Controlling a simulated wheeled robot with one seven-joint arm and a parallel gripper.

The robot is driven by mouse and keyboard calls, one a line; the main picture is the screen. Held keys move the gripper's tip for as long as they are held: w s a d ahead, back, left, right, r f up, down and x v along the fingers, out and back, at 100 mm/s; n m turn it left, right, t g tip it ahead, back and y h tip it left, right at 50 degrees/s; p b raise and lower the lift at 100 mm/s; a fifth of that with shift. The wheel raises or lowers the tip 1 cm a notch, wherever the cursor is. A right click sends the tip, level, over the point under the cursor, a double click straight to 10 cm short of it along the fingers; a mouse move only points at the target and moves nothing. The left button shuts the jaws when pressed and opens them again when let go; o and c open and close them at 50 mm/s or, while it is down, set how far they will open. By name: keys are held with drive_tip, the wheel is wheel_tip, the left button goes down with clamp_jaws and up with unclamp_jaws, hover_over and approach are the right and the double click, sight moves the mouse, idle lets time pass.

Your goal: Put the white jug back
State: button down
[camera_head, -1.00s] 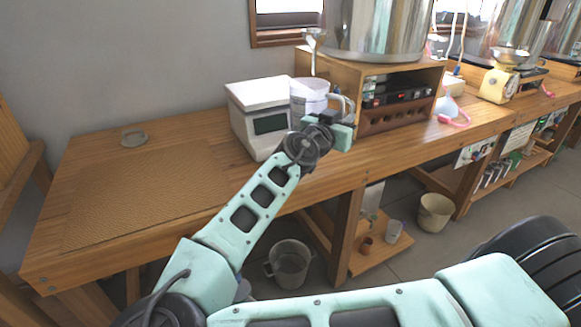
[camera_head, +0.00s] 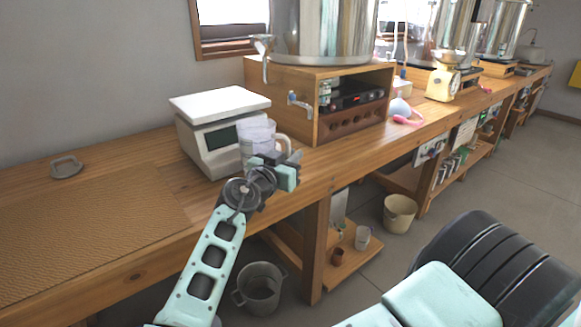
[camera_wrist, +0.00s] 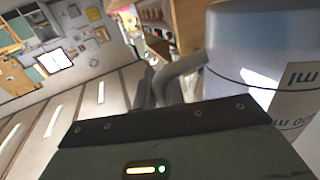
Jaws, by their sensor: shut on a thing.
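The white jug (camera_head: 256,140) is a translucent, pale measuring jug, held upright in front of the white scale, above or at the bench top. My gripper (camera_head: 284,166) is shut on the jug's handle at its right side. In the wrist view the jug (camera_wrist: 245,60) fills the upper right, with a printed "ml" label, and its curved handle (camera_wrist: 182,68) runs down between the fingers. The fingertips are mostly hidden behind my wrist. I cannot tell whether the jug's base touches the bench.
The white scale (camera_head: 208,138) stands just behind and left of the jug. A wooden still housing (camera_head: 290,108) with a tap is to the right. A woven mat (camera_head: 90,225) and a small metal dish (camera_head: 66,167) lie at left. A bucket (camera_head: 260,287) stands on the floor below.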

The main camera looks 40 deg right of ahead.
drive_tip(key=shift+f, duration=1.2)
drive_tip(key=shift+f+b, duration=0.2)
drive_tip(key=shift+b, duration=0.15)
drive_tip(key=c, duration=1.5)
unclamp_jaws()
drive_tip(key=shift+r, duration=0.2)
